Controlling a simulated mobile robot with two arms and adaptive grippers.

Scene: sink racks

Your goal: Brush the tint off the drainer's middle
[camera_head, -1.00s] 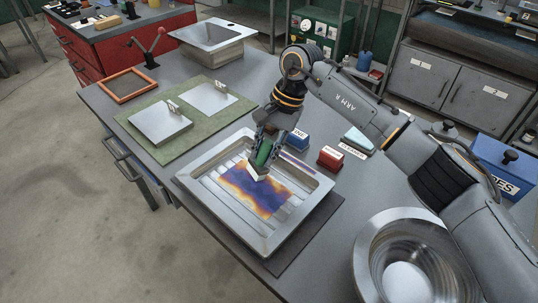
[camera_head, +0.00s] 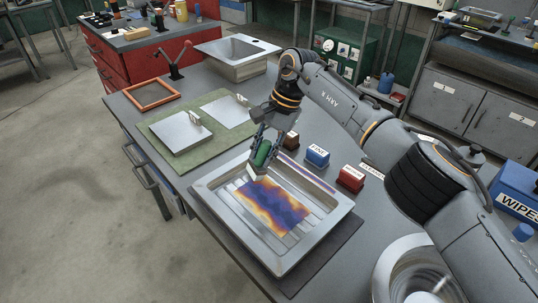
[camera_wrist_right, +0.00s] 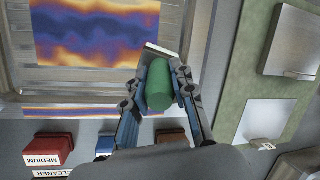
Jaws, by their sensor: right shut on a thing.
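The steel drainer (camera_head: 203,204) lies on a dark mat on the bench. Its ribbed middle carries a purple, orange and yellow tint patch (camera_head: 272,205), which also fills the upper left of the wrist view (camera_wrist_right: 95,35). A thin tinted strip (camera_wrist_right: 90,112) runs along the drainer's rim. My right gripper (camera_head: 262,152) is shut on a green-handled brush (camera_wrist_right: 159,85). The brush's pale head is at the patch's far left edge; I cannot tell whether it touches the drainer. My left gripper is not in view.
Brown, blue FINE (camera_head: 317,155) and red MEDIUM (camera_head: 351,178) blocks stand behind the drainer. A green mat (camera_head: 172,155) with two steel plates lies to the left. A round steel basin (camera_head: 385,285) sits front right. An orange frame (camera_head: 153,95) lies farther back.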

